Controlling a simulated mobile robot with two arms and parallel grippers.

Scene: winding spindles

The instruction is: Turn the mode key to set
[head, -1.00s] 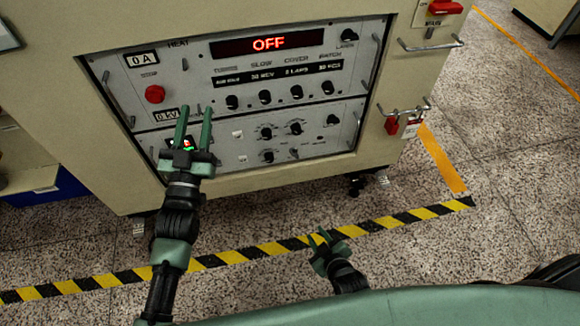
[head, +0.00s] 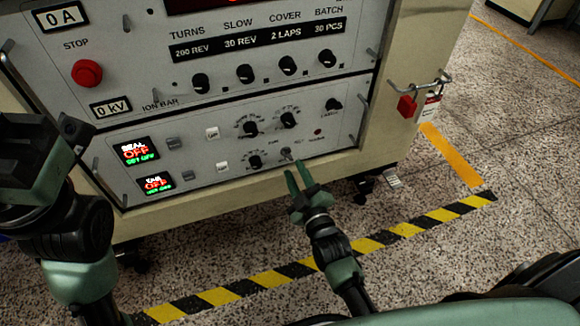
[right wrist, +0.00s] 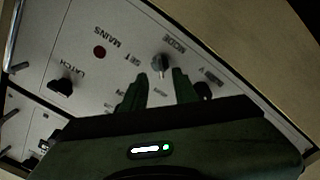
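The mode key (head: 286,153) is a small metallic key switch low on the lower panel of the cabinet. In the right wrist view the mode key (right wrist: 160,63) sits beside the printed words MODE and SET. My right gripper (head: 295,169) is just below and in front of it in the head view. In the right wrist view my right gripper (right wrist: 160,78) has its fingers apart, with the key just beyond the gap and nothing held. Contact cannot be told. My left gripper (head: 45,155) is large at the left edge; its fingers are not clear.
Knobs (head: 288,120) and lit displays (head: 138,150) surround the key on the panel. A black latch knob (right wrist: 61,87) and a red mains lamp (right wrist: 99,52) are nearby. A red stop button (head: 87,73) is higher up. A padlock (head: 406,107) hangs at the right.

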